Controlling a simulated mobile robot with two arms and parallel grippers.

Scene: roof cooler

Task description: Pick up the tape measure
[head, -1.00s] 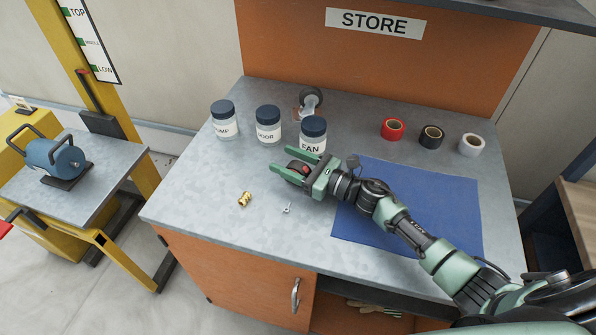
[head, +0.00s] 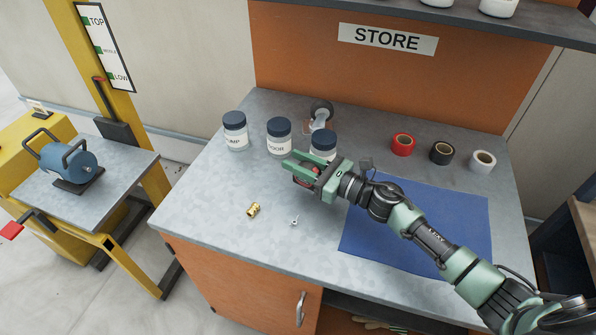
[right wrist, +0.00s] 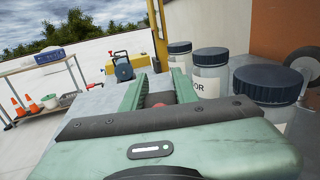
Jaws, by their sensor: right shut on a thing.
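My right gripper (head: 301,168) is over the grey counter, just in front of the labelled jars. Its green fingers are shut on a small dark and red thing, taken to be the tape measure (head: 302,181), which is mostly hidden by the fingers. In the right wrist view a reddish part of the tape measure (right wrist: 158,104) shows between the fingers (right wrist: 156,92). I cannot tell whether it is clear of the counter. My left gripper is not in view.
Three lidded jars stand behind the gripper: one at left (head: 235,131), one marked DOOR (head: 279,138) and one (head: 323,145) close to the fingers. A brass fitting (head: 253,210) and a small metal piece (head: 294,220) lie in front. A blue mat (head: 440,215) and tape rolls (head: 403,144) lie right.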

